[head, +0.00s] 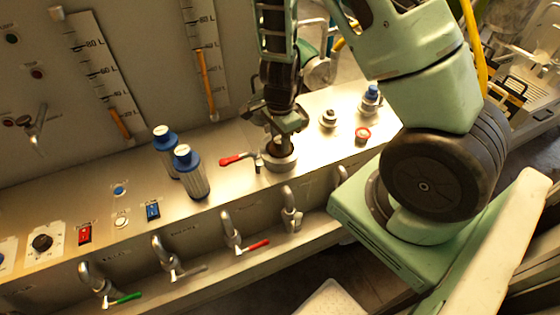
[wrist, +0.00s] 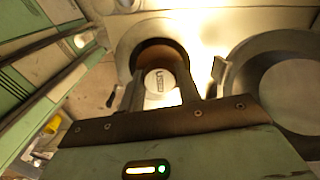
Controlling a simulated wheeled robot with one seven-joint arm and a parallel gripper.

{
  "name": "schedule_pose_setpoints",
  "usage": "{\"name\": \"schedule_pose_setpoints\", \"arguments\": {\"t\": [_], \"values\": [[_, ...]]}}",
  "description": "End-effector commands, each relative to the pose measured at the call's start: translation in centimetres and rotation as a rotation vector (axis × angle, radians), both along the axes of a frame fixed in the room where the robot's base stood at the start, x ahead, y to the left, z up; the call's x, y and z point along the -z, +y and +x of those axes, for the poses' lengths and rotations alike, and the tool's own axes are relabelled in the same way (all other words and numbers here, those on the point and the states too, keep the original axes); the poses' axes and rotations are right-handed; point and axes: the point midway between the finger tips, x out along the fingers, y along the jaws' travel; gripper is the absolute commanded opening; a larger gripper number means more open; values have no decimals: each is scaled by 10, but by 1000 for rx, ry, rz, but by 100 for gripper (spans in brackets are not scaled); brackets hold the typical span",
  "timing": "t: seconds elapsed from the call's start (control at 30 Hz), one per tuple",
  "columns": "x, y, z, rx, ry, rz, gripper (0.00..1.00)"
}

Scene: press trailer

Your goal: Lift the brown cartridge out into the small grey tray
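My gripper (head: 278,143) points straight down over a round metal socket (head: 281,163) on the steel counter in the head view. In the wrist view its two dark fingers stand apart, one on each side of a round white cap (wrist: 160,82) with dark lettering, perhaps "USED". The cap sits inside the socket's grey ring (wrist: 132,38), with a brown surface (wrist: 165,52) behind it, apparently the brown cartridge. I cannot tell whether the fingers touch it. I cannot pick out the small grey tray for sure; a pale tray-like panel (head: 329,301) shows at the bottom edge.
Two blue-capped cylinders (head: 190,172) stand left of the socket. A red button (head: 363,134) and a blue-topped fitting (head: 371,98) are to the right. Several taps line the front. A large round rimmed part (wrist: 288,90) shows in the wrist view.

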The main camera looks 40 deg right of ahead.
Motion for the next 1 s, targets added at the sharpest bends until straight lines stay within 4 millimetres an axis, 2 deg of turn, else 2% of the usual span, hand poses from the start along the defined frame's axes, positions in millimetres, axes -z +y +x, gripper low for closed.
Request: {"name": "schedule_pose_setpoints", "arguments": {"t": [0.3, 0.47, 0.67, 1.0], "values": [[-1, 0, 0, 0, -1, 0, 0], [-10, 0, 1, -2, -2, -1, 0], [-37, 1, 1, -3, -3, 0, 0], [-101, 1, 1, -3, -5, -1, 0]]}}
